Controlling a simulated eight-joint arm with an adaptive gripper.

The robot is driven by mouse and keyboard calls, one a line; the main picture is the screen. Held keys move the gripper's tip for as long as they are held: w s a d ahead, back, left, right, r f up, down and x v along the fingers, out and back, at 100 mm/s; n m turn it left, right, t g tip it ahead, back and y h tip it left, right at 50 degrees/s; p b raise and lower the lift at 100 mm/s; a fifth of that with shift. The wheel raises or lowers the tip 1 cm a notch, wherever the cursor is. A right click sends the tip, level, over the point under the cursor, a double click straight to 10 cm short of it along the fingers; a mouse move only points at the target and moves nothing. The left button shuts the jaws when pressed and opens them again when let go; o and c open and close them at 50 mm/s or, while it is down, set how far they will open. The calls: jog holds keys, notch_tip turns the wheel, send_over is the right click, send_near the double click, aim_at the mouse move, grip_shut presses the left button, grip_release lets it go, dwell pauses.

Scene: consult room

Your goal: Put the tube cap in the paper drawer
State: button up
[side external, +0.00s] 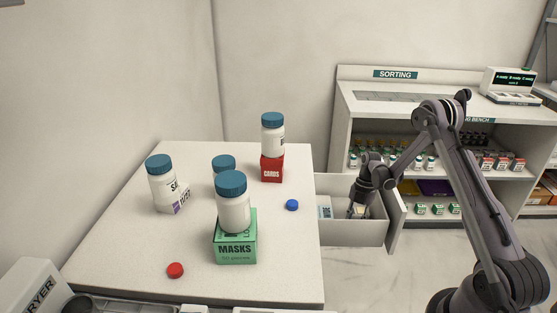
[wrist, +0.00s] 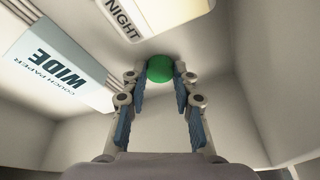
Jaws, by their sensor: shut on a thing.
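My gripper (side external: 356,207) reaches down into the open paper drawer (side external: 348,235), beside the right side of the table. In the wrist view my gripper (wrist: 160,76) is shut on a round green tube cap (wrist: 160,68), held between its fingertips. The cap is inside the drawer's walls; I cannot tell whether it touches the floor. A white and blue box marked couch paper wide (wrist: 62,62) and a yellowish pack marked night (wrist: 150,14) lie in the drawer. The green cap cannot be made out in the side view.
A red cap (side external: 175,270) and a blue cap (side external: 292,205) lie on the white table (side external: 130,240). Several white bottles stand there, some on the masks box (side external: 235,248) and cards box (side external: 272,170). The sorting bench (side external: 405,118) stands behind the drawer.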

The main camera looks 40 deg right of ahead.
jog(key=o, duration=0.7)
jog(key=shift+f, duration=0.1)
jog(key=shift+c, duration=0.2)
